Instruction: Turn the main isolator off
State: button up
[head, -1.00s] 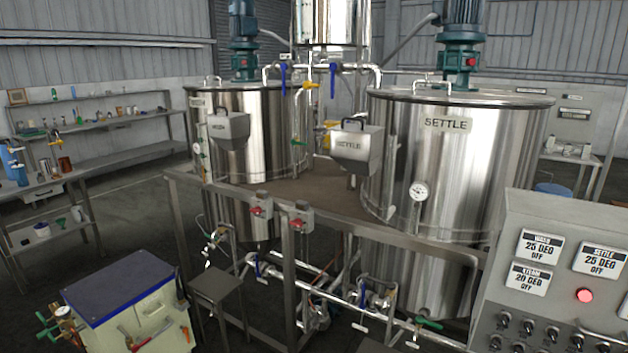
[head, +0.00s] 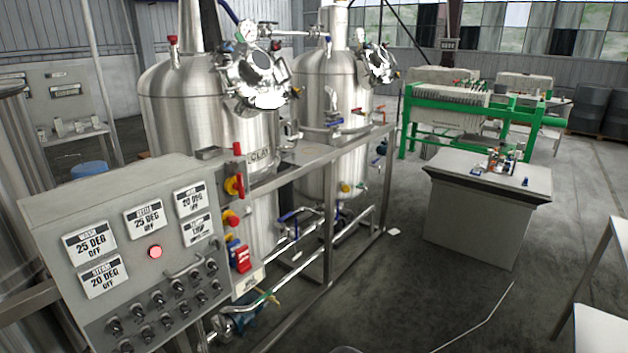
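A grey control panel (head: 130,245) stands at the left in the head view, with white label plates, a lit red lamp (head: 155,251) and rows of black switches. My gripper is not in view.
A grey bench (head: 480,210) stands right of centre, with a green-framed press (head: 470,108) behind. White table edges show at far right.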

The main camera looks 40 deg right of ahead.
aim_at(234, 186)
jog(key=z, duration=0.65)
jog(key=i+u, duration=0.45)
jog(key=i+l+u, duration=0.1)
jog(key=i+u, duration=0.4)
jog(key=k, duration=0.1)
